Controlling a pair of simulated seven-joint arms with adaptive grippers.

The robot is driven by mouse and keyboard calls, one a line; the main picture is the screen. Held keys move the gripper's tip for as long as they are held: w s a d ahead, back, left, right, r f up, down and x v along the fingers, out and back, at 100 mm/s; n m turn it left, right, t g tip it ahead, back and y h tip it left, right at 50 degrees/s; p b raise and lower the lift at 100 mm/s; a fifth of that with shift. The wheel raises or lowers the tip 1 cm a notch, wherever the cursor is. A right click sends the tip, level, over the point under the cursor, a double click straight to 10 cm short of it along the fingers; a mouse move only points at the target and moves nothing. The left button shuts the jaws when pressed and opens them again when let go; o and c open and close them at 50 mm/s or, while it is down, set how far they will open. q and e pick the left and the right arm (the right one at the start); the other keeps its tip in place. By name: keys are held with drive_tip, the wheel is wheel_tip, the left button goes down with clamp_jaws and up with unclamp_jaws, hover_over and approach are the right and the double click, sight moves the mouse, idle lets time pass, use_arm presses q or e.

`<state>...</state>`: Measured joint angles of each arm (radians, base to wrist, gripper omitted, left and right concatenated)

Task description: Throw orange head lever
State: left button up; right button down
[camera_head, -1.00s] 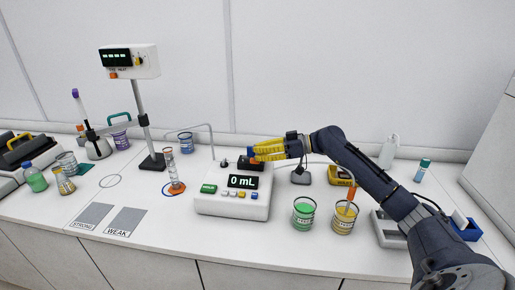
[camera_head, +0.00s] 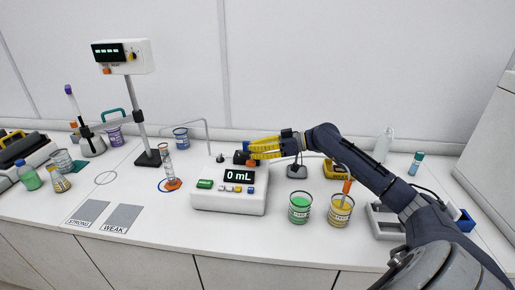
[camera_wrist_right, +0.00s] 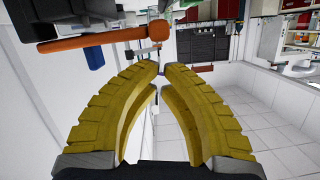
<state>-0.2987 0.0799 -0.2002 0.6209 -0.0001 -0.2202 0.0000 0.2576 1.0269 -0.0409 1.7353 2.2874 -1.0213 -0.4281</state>
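The orange head of a lever (camera_head: 251,163) shows at the back of the white dosing unit (camera_head: 229,200), just below and left of my right gripper's tips. My right gripper (camera_head: 250,152) reaches in from the right, its yellow fingers pointing left over the unit's back right corner. In the right wrist view the yellow fingertips (camera_wrist_right: 161,68) come together with nothing clearly held between them. An orange rod with a round end (camera_wrist_right: 95,38) lies beyond and above them, apart in that picture; a blue piece shows beneath it. Contact with the lever cannot be told. My left gripper is out of view.
A green beaker (camera_head: 301,208) and a yellow beaker (camera_head: 340,211) stand under my right forearm. A measuring cylinder (camera_head: 169,170) stands left of the unit, near a stand with a display box (camera_head: 124,57). The bench front is clear.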

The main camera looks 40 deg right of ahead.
drive_tip(key=shift+r, duration=0.55)
wheel_tip(320, 180, up, 3)
drive_tip(key=shift+r, duration=0.1)
drive_tip(key=v, duration=1)
drive_tip(key=shift+s+f, duration=0.15)
drive_tip(key=shift+f, duration=0.05)
drive_tip(key=shift+a, duration=0.1)
